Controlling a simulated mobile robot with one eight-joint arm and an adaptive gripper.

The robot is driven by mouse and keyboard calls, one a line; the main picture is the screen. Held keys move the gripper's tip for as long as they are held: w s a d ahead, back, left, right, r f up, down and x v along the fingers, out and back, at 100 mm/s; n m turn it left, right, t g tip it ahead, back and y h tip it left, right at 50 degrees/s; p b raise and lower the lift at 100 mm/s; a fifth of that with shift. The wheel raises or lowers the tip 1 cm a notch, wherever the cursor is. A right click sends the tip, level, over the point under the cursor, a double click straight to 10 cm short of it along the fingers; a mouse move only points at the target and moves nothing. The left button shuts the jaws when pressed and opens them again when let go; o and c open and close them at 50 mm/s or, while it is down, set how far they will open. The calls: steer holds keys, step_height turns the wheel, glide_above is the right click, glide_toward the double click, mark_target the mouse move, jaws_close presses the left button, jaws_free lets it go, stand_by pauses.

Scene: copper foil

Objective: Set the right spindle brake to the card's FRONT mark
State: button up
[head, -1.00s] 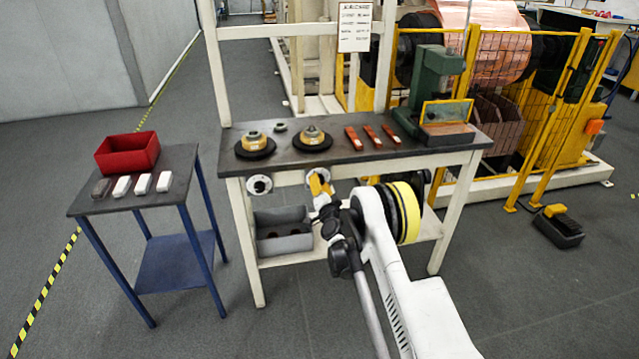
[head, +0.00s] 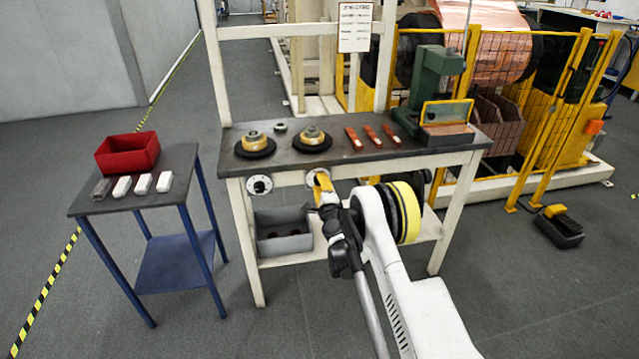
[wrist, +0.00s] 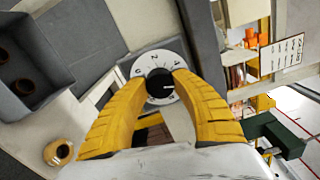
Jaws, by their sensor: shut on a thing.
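The right brake dial is a white disc (wrist: 156,60) with letters around its rim and a black knob (wrist: 157,79) at its centre. A pale pointer line on the knob points to the right in the wrist view. The letters are too small to read surely. My gripper (wrist: 161,84) is shut on the knob, one yellow fingertip on each side. In the head view my gripper (head: 319,183) hides most of this dial at the bench front. The card (head: 355,26) hangs on the frame above the bench; it also shows in the wrist view (wrist: 282,54), its print unreadable.
The left dial (head: 259,185) sits uncovered on the bench front. Two brass spindles, copper-coloured bars and a green machine (head: 436,85) stand on the bench top (head: 345,155). A grey bin (head: 285,243) is on the shelf below. A side table (head: 185,185) holds a red box.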

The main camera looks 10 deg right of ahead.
steer(key=shift+m, duration=0.5)
steer(key=o, duration=1.2)
steer(key=shift+a, duration=0.1)
steer(key=s, duration=0.7)
steer(key=shift+s, duration=0.25)
